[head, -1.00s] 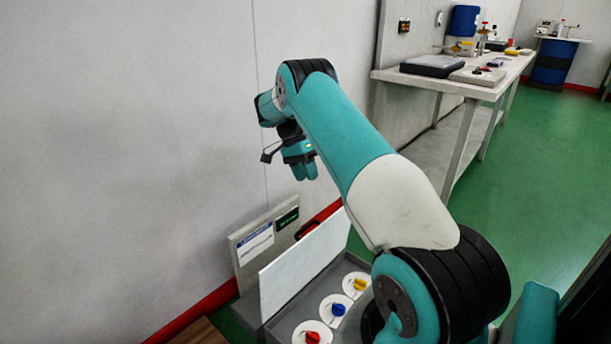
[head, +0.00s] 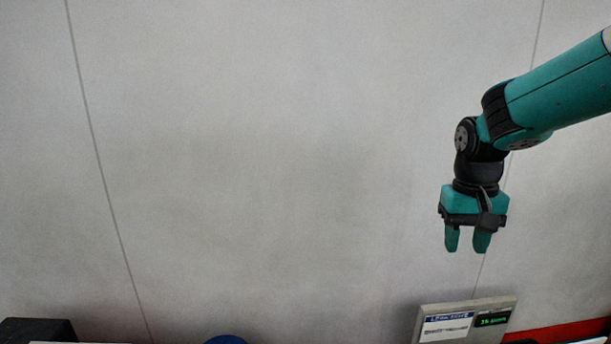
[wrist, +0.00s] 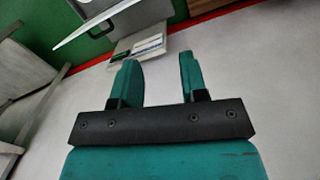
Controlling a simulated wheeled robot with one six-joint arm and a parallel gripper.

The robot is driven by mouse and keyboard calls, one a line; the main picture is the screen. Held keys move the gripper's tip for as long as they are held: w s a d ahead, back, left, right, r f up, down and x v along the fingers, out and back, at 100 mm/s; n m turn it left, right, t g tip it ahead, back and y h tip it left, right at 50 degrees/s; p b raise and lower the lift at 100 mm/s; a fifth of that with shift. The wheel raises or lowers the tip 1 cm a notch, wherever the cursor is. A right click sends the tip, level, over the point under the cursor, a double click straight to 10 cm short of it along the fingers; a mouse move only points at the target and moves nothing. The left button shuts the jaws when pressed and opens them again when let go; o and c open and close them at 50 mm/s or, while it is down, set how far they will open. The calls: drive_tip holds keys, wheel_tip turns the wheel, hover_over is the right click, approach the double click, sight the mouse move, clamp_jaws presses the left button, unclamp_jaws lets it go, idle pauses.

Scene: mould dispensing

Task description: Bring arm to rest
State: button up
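My gripper (head: 467,243) hangs at the right of the head view with its fingers pointing down, in front of the grey wall. In the wrist view its two teal fingers (wrist: 160,82) stand apart with nothing between them. My gripper is open and empty. My teal arm reaches in from the right edge of the head view, with its upper end out of frame.
A grey panel with a blue-headed label and a green display (head: 465,322) stands below my gripper by the wall. A dark box (head: 36,330) and a blue rounded thing (head: 227,340) show at the bottom edge. The wrist view shows a grey table frame (wrist: 30,90) at left.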

drive_tip(key=s+a+r+n+y, duration=0.15)
drive_tip(key=s+a+n, duration=0.35)
drive_tip(key=s+a, duration=0.5)
drive_tip(key=s+a+r+n+y, duration=0.1)
drive_tip(key=s+a+n+y, duration=0.35)
drive_tip(key=s, duration=0.85)
wheel_tip(320, 180, up, 26)
drive_tip(key=a+h+p, duration=0.1)
drive_tip(key=p, duration=2.5)
drive_tip(key=shift+w+a+r+t+h, duration=0.15)
drive_tip(key=shift+w+a+t+h, duration=0.15)
drive_tip(key=shift+w+a, duration=0.05)
